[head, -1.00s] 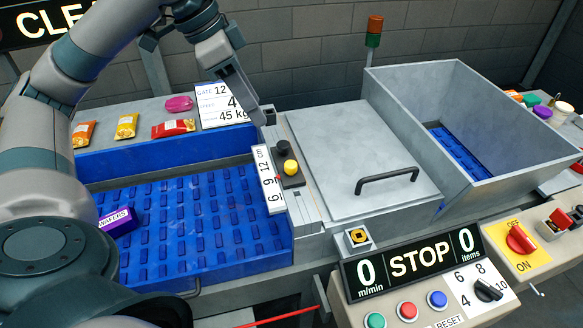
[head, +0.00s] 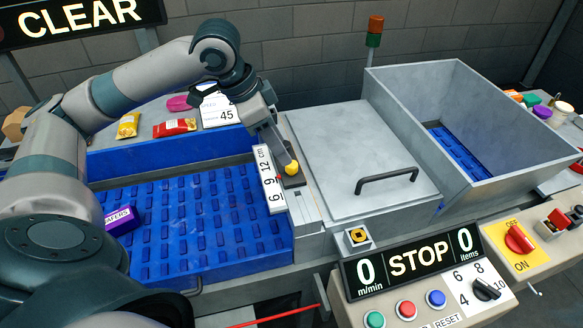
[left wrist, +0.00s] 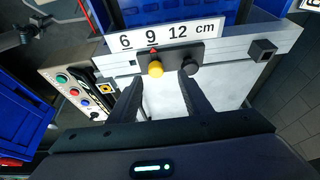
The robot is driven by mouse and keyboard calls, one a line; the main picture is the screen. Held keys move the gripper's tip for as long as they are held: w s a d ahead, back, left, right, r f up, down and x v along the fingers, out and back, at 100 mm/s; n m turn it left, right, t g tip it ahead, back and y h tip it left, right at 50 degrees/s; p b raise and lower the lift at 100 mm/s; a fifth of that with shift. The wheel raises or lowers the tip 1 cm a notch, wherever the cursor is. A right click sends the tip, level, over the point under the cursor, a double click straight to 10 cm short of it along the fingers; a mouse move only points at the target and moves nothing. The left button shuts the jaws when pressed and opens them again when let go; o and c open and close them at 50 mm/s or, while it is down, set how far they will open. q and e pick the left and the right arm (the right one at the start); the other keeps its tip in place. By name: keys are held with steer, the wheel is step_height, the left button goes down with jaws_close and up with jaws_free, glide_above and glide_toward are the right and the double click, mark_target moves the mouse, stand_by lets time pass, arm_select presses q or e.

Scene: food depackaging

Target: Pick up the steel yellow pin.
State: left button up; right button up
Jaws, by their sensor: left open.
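The yellow pin (head: 291,168) is a round-headed knob on a small dark plate (head: 293,181) beside the white 6-9-12 cm scale (head: 268,180). It also shows in the left wrist view (left wrist: 155,70), just beyond and between my fingertips. A black knob (left wrist: 190,67) stands on the same plate, close to the right-hand finger in that view; in the head view my gripper hides it. My left gripper (head: 284,157) is open and points down at the plate, its fingers close to the yellow pin. I cannot tell whether they touch it. My right gripper is out of view.
A blue belt (head: 185,225) with a purple wafers pack (head: 122,220) lies left of the scale. A grey lid with a black handle (head: 388,180) is to the right. Snack packets (head: 174,128) lie behind. A control panel (head: 415,265) stands in front.

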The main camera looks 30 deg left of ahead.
mark_target(292, 175)
arm_select(q)
steer(key=shift+d+f, duration=0.1)
steer(key=shift+d+f, duration=0.1)
steer(key=shift+f, duration=0.1)
steer(key=shift+p+x, duration=0.7)
steer(key=shift+x, duration=1.6)
steer(key=shift+s+d, duration=0.1)
steer(key=shift+d, duration=0.05)
steer(key=shift+c, duration=0.4)
jaws_close()
steer(key=shift+r, duration=0.15)
